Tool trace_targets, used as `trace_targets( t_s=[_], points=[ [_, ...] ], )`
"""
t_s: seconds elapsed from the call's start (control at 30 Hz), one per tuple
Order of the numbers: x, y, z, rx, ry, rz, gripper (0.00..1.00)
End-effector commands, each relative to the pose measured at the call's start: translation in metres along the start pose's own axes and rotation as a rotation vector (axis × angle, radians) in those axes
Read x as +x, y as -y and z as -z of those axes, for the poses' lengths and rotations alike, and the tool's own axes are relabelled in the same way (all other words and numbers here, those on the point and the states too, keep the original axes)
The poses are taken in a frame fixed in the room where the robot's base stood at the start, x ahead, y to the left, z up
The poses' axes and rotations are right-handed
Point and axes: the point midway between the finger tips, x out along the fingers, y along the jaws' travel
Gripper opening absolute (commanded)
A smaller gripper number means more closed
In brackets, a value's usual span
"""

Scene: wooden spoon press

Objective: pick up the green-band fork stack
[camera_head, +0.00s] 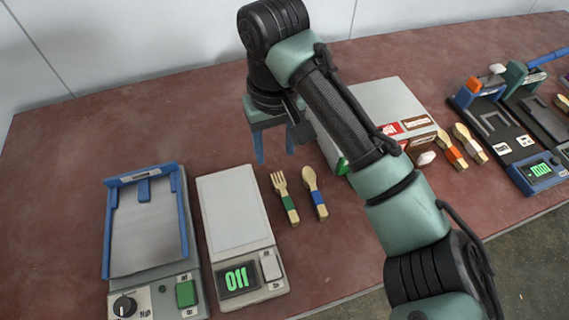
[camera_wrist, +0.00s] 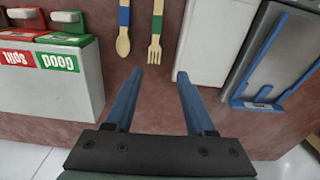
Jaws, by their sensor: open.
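The green-band fork stack (camera_head: 285,198) lies on the table in the head view, its wooden tines pointing to the back and its green band near the handle end. It also shows in the wrist view (camera_wrist: 156,33), with the tines toward my gripper. My gripper (camera_head: 275,160) is above the table, behind the fork's tine end in the head view. In the wrist view its two blue fingers (camera_wrist: 157,76) are spread apart with nothing between them. No contact shows.
A blue-band spoon (camera_head: 315,194) lies close beside the fork. A white scale (camera_head: 235,215) is on the fork's other side, with a blue-railed tray device (camera_head: 150,235) beyond it. A white box with labels (camera_head: 385,105) stands behind my arm. Bare table lies behind the fork.

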Motion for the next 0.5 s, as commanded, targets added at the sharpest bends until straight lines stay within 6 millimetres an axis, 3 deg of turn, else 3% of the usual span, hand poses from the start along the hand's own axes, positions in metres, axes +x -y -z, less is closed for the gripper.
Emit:
trace_targets(
  t_s=[0.13, 0.3, 0.5],
  points=[
    [0.016, -0.006, -0.01, 0.013, 0.047, -0.005, 0.55],
    [0.05, -0.006, -0.012, 0.012, 0.045, -0.004, 0.55],
    [0.075, -0.006, -0.012, 0.01, 0.04, -0.005, 0.55]
  ],
)
